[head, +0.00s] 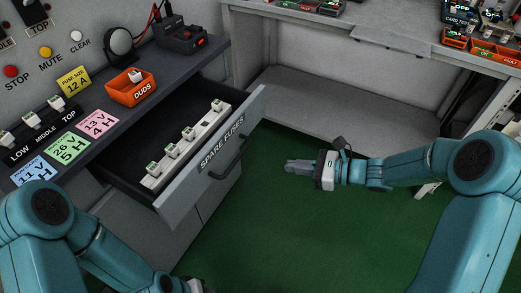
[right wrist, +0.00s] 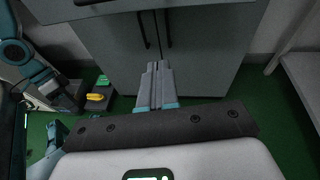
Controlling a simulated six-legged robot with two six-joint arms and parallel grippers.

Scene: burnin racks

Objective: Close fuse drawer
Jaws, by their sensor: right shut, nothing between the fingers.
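The fuse drawer, with a grey front (head: 188,190) labelled SPARE FUSES, stands pulled out from under the bench in the head view. Its dark handle (head: 228,165) is on the outer face. Inside lies a pale strip (head: 158,180) with several fuses. My right gripper (head: 288,166) is shut and empty, to the right of the drawer front and apart from it. Its closed fingers also show in the right wrist view (right wrist: 154,72), against grey cabinet doors. My left gripper (head: 190,287) is only partly in view at the bottom edge; its fingers are not clear.
An orange DUDS bin (head: 131,88), coloured cards (head: 73,148) and a labelled fuse holder (head: 42,125) sit on the bench above the drawer. A grey shelf unit (head: 340,104) stands behind. Green floor (head: 285,225) is clear between drawer and right arm.

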